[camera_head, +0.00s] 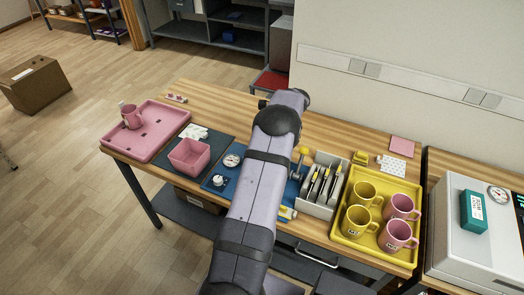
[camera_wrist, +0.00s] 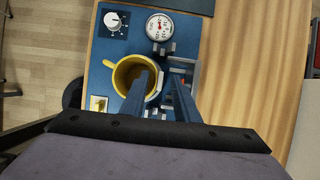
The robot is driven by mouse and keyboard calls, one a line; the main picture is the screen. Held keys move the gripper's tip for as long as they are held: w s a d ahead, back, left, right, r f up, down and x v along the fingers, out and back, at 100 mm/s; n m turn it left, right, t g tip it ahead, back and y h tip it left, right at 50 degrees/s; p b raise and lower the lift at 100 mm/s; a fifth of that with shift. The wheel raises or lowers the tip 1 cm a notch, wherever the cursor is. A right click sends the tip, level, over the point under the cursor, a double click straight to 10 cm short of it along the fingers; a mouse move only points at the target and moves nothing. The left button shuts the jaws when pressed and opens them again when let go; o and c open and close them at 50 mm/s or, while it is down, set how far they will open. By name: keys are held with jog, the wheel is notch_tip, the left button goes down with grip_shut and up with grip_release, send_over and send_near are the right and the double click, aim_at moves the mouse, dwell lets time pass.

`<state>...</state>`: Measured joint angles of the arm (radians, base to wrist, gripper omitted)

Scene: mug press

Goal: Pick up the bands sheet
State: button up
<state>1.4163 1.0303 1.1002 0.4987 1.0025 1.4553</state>
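I cannot make out which item is the bands sheet. A white patterned sheet (camera_head: 394,164) and a plain pink sheet (camera_head: 402,145) lie at the back right of the bench. A grey rack (camera_head: 322,185) holds several upright items, too small to read. In the wrist view my gripper (camera_wrist: 162,78) points down with its two fingers apart, over a yellow mug (camera_wrist: 119,82) on the blue press base (camera_wrist: 112,51). One finger overlaps the mug's opening and the other lies to its right; contact is unclear. My arm hides the gripper in the head view.
A yellow tray (camera_head: 335,232) holds yellow and pink mugs right of the rack. A pink tray (camera_head: 160,150) with a pink mug and a pink bin (camera_head: 189,155) are at left. A pressure gauge (camera_wrist: 159,27) and a dial (camera_wrist: 115,22) sit near the mug. Bare wood lies behind.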

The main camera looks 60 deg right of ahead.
grip_shut()
jog(key=shift+s+r, duration=0.1)
jog(key=shift+r, duration=0.05)
jog(key=s+r+b, duration=0.2)
jog(key=s+r, duration=0.2)
jog(key=s, duration=0.3)
jog(key=s+r+b, duration=0.3)
jog(key=s+r, duration=0.1)
jog(key=s, duration=0.3)
jog(key=shift+w+r, duration=0.1)
jog(key=shift+r, duration=0.05)
dwell(0.3)
jog(key=shift+r+p, duration=1.85)
jog(key=shift+p, duration=0.6)
